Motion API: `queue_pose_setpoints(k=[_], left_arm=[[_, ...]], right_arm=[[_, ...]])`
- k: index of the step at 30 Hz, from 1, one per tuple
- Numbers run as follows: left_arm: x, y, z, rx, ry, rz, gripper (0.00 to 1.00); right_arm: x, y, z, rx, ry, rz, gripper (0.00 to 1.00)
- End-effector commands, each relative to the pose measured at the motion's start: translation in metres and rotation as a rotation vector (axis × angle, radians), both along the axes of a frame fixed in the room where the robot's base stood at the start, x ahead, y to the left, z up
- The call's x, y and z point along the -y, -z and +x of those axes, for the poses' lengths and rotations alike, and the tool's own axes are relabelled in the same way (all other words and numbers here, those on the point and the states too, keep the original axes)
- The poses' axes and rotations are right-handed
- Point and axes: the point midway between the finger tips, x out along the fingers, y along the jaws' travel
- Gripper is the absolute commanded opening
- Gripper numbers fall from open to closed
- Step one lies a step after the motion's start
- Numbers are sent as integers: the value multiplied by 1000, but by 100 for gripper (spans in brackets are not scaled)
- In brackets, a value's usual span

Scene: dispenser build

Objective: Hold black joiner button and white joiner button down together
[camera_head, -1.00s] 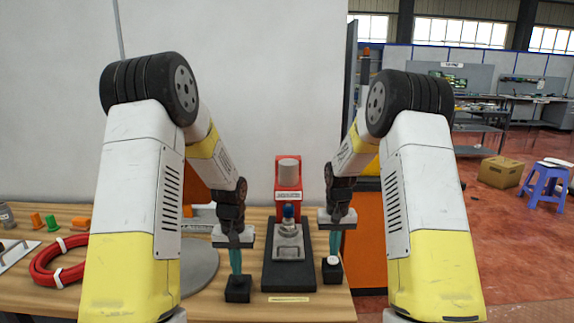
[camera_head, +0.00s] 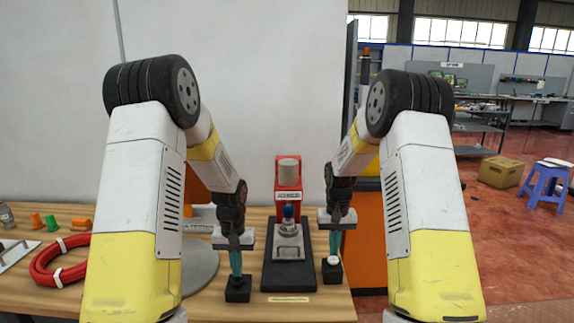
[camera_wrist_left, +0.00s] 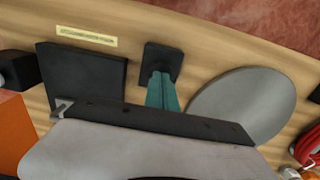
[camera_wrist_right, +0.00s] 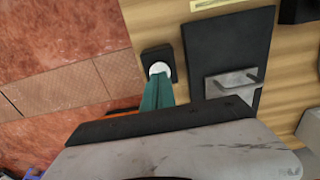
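The black joiner button is a small dark box (camera_head: 238,290) at the table's front; in the left wrist view (camera_wrist_left: 163,58) no separate cap stands out. My left gripper (camera_head: 236,273) has its teal fingers together, pointing down with tips at the box's top; I cannot tell whether the button is pressed. The white joiner button (camera_head: 333,261) is a white cap on a black box (camera_head: 332,275) right of the station. My right gripper (camera_head: 335,250) is shut, its tips at or just above the cap. In the right wrist view the cap (camera_wrist_right: 159,69) shows partly beyond the fingertips (camera_wrist_right: 157,80).
Between the boxes stands a dark-based station (camera_head: 289,283) with a red head (camera_head: 288,176) and a blue-topped part (camera_head: 288,211). A grey disc (camera_head: 200,268) lies left of it. A red cable coil (camera_head: 58,264) lies further left. The table's right edge is close to the white button.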

Motion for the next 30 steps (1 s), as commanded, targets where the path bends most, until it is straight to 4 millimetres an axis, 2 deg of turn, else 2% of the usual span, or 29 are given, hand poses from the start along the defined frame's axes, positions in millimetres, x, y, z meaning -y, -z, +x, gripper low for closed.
queue_pose_setpoints(k=[30], left_arm=[[0, 16, 0, -1, 0, 0, 0]], right_arm=[[0, 0, 0, 0, 0, 0, 0]])
